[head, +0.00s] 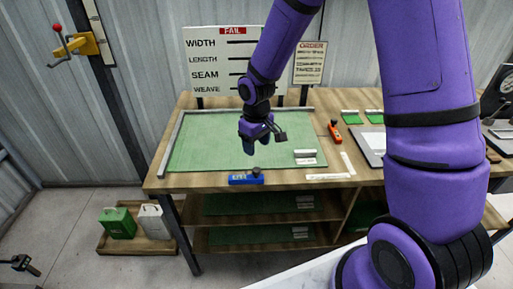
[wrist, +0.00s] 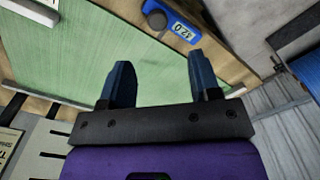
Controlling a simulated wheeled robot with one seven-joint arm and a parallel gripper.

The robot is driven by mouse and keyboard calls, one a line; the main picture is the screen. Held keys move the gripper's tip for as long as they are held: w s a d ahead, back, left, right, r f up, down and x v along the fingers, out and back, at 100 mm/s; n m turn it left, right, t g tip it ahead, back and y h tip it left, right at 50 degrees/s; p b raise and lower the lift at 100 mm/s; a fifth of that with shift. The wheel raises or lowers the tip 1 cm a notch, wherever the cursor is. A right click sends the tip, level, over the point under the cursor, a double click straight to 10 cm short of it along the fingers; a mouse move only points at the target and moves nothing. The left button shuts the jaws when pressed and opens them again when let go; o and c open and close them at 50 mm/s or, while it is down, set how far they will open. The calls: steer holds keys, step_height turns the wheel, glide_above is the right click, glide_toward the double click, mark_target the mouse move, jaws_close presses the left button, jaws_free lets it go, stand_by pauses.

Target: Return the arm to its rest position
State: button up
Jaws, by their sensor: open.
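My purple arm reaches in from the right of the head view, bent over the wooden bench (head: 162,183). My gripper (head: 249,146) hangs above the green mat (head: 197,145). In the wrist view my gripper (wrist: 158,85) has its two dark blue fingers well apart, with nothing between them. A blue gauge with a display (head: 246,178) lies at the bench's front edge, below and in front of my gripper. It also shows in the wrist view as a blue gauge (wrist: 183,30) beyond the fingertips.
A sign board (head: 213,62) and an order sheet (head: 309,64) stand behind the bench. An orange-red tool (head: 335,131) and a white strip (head: 328,177) lie right of the mat. A floor tray (head: 132,246) holds green and white cans. A lever (head: 76,44) is on the left wall.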

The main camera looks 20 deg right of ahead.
steer(key=shift+r, duration=0.1)
stand_by(0.3)
steer(key=s+d+r+m+t, duration=0.1)
steer(key=s+d+r, duration=0.25)
steer(key=r, duration=0.55)
steer(key=s+d+r+m+t, duration=0.15)
steer(key=s+r, duration=0.25)
steer(key=r, duration=0.6)
steer(key=s+d+r+m+t, duration=0.1)
steer(key=s+r, duration=0.4)
steer(key=s, duration=0.4)
steer(key=s+d+r+m+t, duration=0.1)
steer(key=s+d+r+m, duration=0.1)
steer(key=s+r, duration=0.3)
steer(key=s, duration=0.3)
steer(key=shift+s+d+t, duration=0.2)
steer(key=shift+s+t, duration=0.15)
